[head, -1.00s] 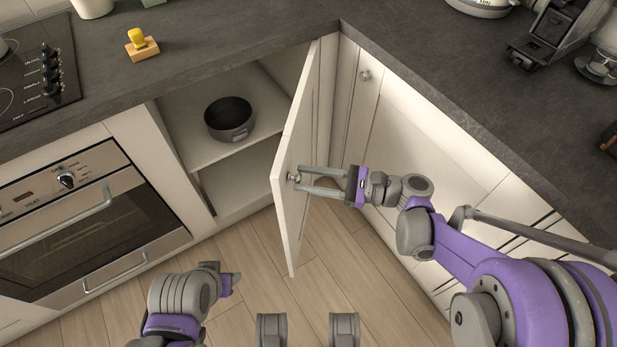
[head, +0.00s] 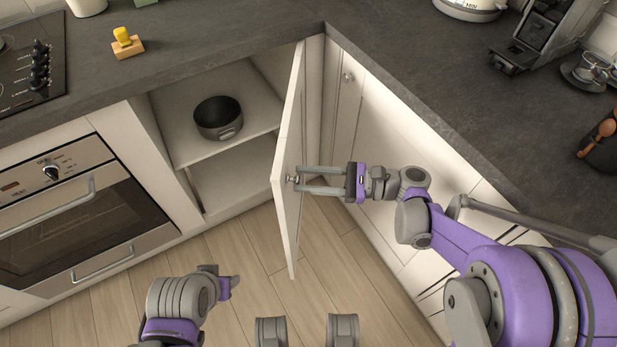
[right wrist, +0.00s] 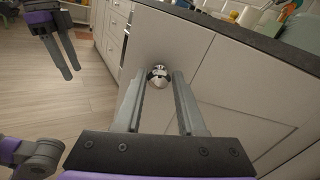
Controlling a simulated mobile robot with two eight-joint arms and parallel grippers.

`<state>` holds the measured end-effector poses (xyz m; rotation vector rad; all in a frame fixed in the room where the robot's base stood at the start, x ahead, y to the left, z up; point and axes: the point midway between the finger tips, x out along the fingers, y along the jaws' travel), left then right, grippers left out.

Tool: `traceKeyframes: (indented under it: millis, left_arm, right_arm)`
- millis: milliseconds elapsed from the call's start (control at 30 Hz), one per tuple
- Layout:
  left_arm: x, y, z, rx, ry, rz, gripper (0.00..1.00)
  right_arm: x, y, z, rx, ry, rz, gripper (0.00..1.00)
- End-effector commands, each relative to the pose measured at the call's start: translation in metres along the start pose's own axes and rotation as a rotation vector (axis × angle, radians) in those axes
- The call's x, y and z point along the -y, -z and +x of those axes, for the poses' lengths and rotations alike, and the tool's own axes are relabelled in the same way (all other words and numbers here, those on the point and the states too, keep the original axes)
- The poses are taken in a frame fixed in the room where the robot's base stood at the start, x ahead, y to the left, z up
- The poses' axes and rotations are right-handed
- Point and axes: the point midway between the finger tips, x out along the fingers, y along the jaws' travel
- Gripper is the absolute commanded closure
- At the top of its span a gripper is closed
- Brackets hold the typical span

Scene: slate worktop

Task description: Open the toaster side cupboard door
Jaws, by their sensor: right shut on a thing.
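A cream cupboard door (head: 289,150) in the left run of units, beside the inner corner, stands well open with its free edge toward me. My right gripper (head: 299,180) is shut on the round metal knob (head: 291,179) on the door's face. In the right wrist view, the knob (right wrist: 159,76) sits between the two fingertips. The open cupboard (head: 240,165) shows a shelf with a dark round pot (head: 218,117). My left gripper (right wrist: 66,60) is away from the door, its two fingers apart and empty; its fingers are hidden in the head view.
An oven (head: 75,225) stands left of the cupboard. The toaster-like appliance (head: 535,38) is on the right worktop (head: 420,80). A closed cupboard front (head: 400,125) lies to the right of the corner. Bare wood floor (head: 235,255) lies below the door.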

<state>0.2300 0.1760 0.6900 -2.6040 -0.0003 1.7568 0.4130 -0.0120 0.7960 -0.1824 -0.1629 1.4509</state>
Motion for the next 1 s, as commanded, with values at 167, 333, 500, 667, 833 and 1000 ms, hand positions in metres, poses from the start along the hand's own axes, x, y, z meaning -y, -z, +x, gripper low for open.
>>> traceKeyframes:
  millis: [167, 333, 500, 667, 833, 1000]
  left_arm:
    - [0.0, 0.0, -0.0002, 0.0, 0.0, 0.0, 0.5]
    - [0.0, 0.0, -0.0002, 0.0, 0.0, 0.0, 0.5]
    - [0.0, 0.0001, -0.0002, 0.0, 0.0, 0.0, 0.5]
    - [0.0, 0.0, -0.0001, 0.0, 0.0, 0.0, 0.5]
    - [0.0, 0.0, -0.0001, 0.0, 0.0, 0.0, 0.5]
    - [0.0, 0.0003, -0.0012, 0.0, 0.0, 0.0, 0.5]
  right_arm:
    - [0.0008, -0.0009, -0.0001, 0.003, 0.0, 0.0, 1.0]
    - [0.0008, -0.0009, 0.0, 0.003, 0.0, 0.0, 1.0]
    - [0.0009, -0.0009, 0.0, 0.003, -0.001, 0.0, 0.54]
    - [0.0006, -0.0006, 0.0001, 0.002, -0.001, 0.0, 0.31]
    - [0.0004, -0.0003, 0.0001, 0.001, -0.001, 0.0, 0.31]
    - [0.0011, -0.0001, -0.0065, 0.0, 0.001, 0.0, 0.31]
